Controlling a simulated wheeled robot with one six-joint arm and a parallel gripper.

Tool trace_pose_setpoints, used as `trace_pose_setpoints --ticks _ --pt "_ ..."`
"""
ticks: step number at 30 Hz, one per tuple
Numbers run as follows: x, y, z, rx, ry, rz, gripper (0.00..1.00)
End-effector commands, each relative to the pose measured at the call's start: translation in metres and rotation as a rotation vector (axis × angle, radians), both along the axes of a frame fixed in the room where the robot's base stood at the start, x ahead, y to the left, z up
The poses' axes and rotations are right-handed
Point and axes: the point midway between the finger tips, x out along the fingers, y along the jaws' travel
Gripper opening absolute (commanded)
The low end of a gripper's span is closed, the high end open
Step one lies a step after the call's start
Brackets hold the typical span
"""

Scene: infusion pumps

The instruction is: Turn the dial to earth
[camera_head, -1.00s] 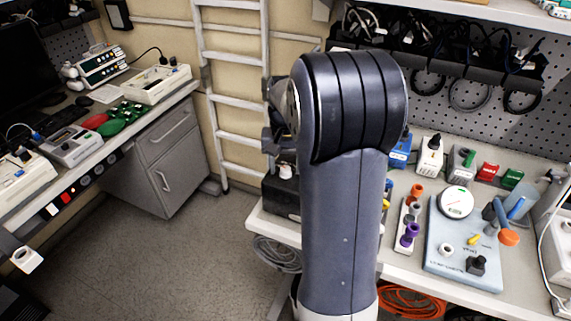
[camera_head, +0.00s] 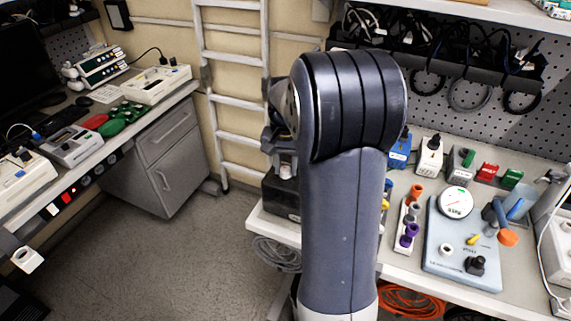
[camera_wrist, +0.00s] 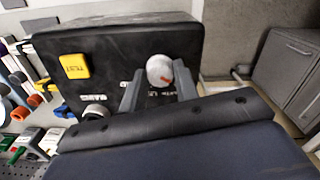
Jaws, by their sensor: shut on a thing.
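A black box (camera_wrist: 115,45) fills the upper part of the wrist view. My gripper (camera_wrist: 160,84) is shut on the dial, with one grey finger on each side. The white lettering by the dial is partly covered and too small to read. A second pale knob (camera_wrist: 93,112) and a yellow button or label (camera_wrist: 75,66) are on the same box. In the head view, the black box (camera_head: 281,197) stands at the bench's left end, partly hidden by my arm.
Right of my arm on the bench are a purple-and-orange connector strip (camera_head: 408,222) and a blue-grey tester (camera_head: 460,250) with a round gauge. Several small coloured boxes line the back. A white ladder (camera_head: 232,100) stands behind.

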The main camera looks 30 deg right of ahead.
Motion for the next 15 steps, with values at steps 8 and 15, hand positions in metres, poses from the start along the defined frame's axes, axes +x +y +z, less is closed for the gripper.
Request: trace_pose_setpoints --ticks 8,15 --pt "0.0002 -0.0001 0.0008 -0.001 -0.001 -0.227 0.06" --pt "0.0000 -0.0001 0.0006 0.000 0.000 -0.420 0.06"
